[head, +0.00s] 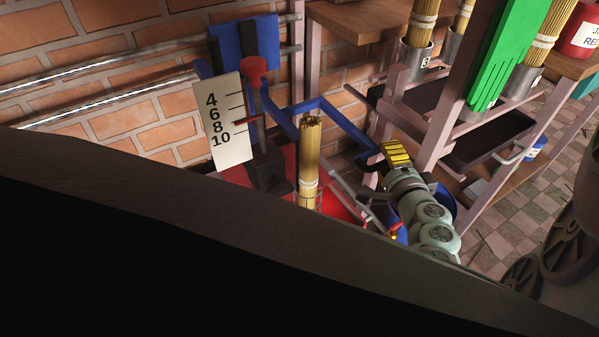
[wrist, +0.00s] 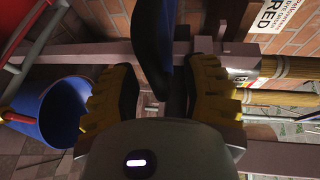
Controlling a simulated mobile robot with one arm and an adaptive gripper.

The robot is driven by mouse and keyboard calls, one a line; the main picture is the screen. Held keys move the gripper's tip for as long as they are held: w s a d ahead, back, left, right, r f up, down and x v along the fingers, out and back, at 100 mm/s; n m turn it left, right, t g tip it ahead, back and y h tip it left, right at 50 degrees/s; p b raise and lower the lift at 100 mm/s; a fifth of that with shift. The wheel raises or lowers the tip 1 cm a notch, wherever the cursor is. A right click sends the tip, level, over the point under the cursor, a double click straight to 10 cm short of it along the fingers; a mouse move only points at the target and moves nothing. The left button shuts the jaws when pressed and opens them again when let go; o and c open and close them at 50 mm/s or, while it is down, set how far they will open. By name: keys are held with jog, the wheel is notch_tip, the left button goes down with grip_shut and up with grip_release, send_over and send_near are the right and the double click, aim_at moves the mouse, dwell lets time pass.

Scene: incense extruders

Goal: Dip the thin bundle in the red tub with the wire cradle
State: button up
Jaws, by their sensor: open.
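A bundle of thin sticks (head: 310,155) stands upright, tied with a pale band near its lower part. Thin wires of a cradle (head: 319,198) show around its foot, over the red tub (head: 345,209). My gripper (head: 385,160) is to the right of the bundle, apart from it. In the wrist view my gripper (wrist: 160,95) is open, its yellow fingers on either side of a dark blue bar (wrist: 152,40). I cannot tell whether the fingers touch the bar. In the head view a bent blue arm (head: 345,122) reaches from above the tub toward my gripper.
A white scale board (head: 229,120) and a red-topped post (head: 257,68) stand left of the bundle. A rack at right holds several bundles in metal cups (head: 415,60), beside a green slotted panel (head: 497,65). A blue bucket (wrist: 62,112) is close by my gripper.

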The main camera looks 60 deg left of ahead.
jog(key=shift+w+a+f, duration=0.1)
jog(key=shift+w+a, duration=0.05)
jog(key=shift+a, duration=0.2)
jog(key=shift+d+f, duration=0.1)
jog(key=shift+d, duration=0.1)
jog(key=shift+c, duration=0.2)
grip_shut()
